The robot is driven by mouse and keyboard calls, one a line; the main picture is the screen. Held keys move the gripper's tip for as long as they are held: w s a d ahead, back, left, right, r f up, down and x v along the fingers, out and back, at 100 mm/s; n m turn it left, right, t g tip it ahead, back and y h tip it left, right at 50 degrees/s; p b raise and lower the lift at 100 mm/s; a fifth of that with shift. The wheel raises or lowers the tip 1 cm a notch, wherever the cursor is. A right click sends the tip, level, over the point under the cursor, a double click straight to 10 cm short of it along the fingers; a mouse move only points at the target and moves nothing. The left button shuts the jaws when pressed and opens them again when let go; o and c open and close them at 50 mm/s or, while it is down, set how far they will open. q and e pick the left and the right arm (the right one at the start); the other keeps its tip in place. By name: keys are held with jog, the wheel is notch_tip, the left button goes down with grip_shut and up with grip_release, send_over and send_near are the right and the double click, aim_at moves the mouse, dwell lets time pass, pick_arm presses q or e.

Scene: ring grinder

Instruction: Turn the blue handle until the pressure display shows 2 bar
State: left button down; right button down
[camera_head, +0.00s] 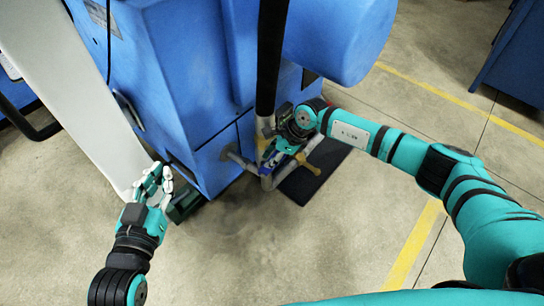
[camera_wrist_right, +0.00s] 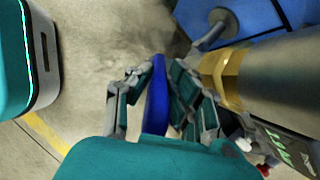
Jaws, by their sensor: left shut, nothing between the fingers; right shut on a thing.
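The blue handle (camera_wrist_right: 156,95) stands edge-on between the fingers of my right gripper (camera_wrist_right: 157,75) in the right wrist view, close to a brass fitting and a wide metal pipe. My right gripper is shut on the handle. In the head view this gripper (camera_head: 277,150) is at the pipework beside the blue machine, and it largely hides the handle. My left gripper (camera_head: 155,182) is shut and empty, apart from the handle, at the lower left. A dark panel with green characters (camera_wrist_right: 288,150) shows at the wrist view's lower right; I cannot read a pressure value.
The large blue machine (camera_head: 185,75) fills the upper middle. A black hose (camera_head: 270,55) drops to the pipework. A dark mat (camera_head: 315,172) lies on the floor beside it. Another blue cabinet (camera_head: 515,60) stands at the upper right. The concrete floor in front is clear.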

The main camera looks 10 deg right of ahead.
jog(key=c, duration=1.2)
grip_release()
jog(key=shift+c, duration=0.2)
jog(key=v, duration=1.2)
